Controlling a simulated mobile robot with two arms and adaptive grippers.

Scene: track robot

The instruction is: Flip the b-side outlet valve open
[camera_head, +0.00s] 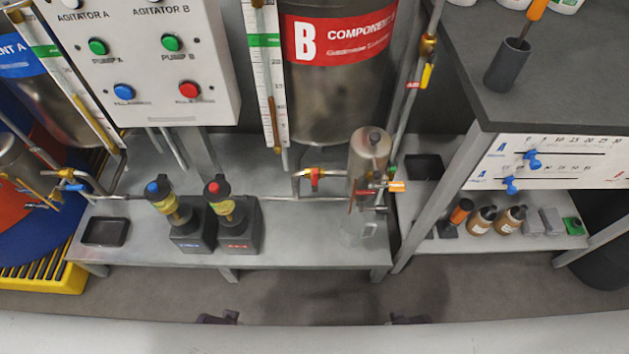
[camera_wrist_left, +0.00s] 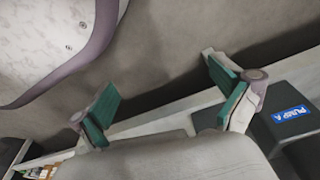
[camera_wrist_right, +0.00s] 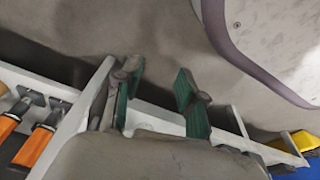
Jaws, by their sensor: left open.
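The b-side outlet valve, with its red handle (camera_head: 314,178), is on the brass-ended pipe below the tank labelled B (camera_head: 330,90). Its handle looks short and hangs down at the pipe, but its exact angle is too small to tell. My left gripper (camera_wrist_left: 168,105) is open and empty, with its green pads spread apart. My right gripper (camera_wrist_right: 158,100) is also open and empty. In the head view, only small dark tips show at the bottom edge, well in front of and below the valve. Neither gripper touches the valve.
Two pumps, one with a blue knob (camera_head: 152,187) and one red (camera_head: 213,187), stand on the grey bench (camera_head: 310,258) left of the valve. A button panel (camera_head: 150,60) hangs at upper left.

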